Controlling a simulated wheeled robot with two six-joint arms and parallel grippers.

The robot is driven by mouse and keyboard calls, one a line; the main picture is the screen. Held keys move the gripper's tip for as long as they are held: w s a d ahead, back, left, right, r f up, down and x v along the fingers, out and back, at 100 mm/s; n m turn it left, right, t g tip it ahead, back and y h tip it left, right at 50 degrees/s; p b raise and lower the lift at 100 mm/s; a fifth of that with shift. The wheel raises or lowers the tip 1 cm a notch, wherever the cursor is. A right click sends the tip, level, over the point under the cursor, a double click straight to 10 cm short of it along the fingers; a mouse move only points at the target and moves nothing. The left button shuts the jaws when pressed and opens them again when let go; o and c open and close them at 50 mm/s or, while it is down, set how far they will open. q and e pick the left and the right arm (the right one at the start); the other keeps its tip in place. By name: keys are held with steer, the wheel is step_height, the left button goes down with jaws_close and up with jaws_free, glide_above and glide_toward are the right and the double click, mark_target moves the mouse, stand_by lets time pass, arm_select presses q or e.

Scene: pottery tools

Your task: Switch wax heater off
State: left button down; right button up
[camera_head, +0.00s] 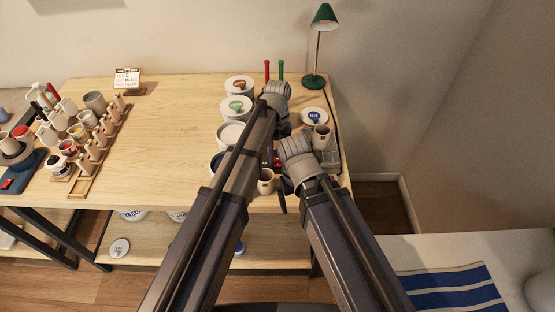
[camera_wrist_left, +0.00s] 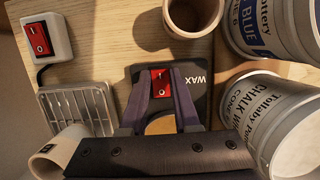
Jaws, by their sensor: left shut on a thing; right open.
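The wax heater (camera_wrist_left: 200,90), a dark block marked WAX, lies on the wooden table in the left wrist view. Its red switch (camera_wrist_left: 158,78) sits between the fingers of my left gripper (camera_wrist_left: 163,88), which is shut on it. A round tan surface of the heater shows partly behind the fingers. In the head view my left gripper (camera_head: 275,97) is over the table's right part; my arm hides its fingertips and most of the heater. My right gripper (camera_head: 296,152) is nearer the front edge, open, its fingers mostly hidden.
A second red switch on a white box (camera_wrist_left: 42,38) and a metal grille (camera_wrist_left: 78,108) lie left in the wrist view. A cup (camera_wrist_left: 194,15) and labelled tubs (camera_wrist_left: 268,112) stand close by. A green lamp (camera_head: 316,50) stands at the back; the table's middle is clear.

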mark_target(278, 159)
arm_select(q)
steer(key=c, duration=0.6)
jaws_free()
steer(key=shift+c, duration=0.2)
steer(key=shift+r, duration=0.1)
steer(key=p+v, duration=0.7)
steer(key=shift+w+r+p, duration=0.15)
steer(key=shift+r+p, duration=0.15)
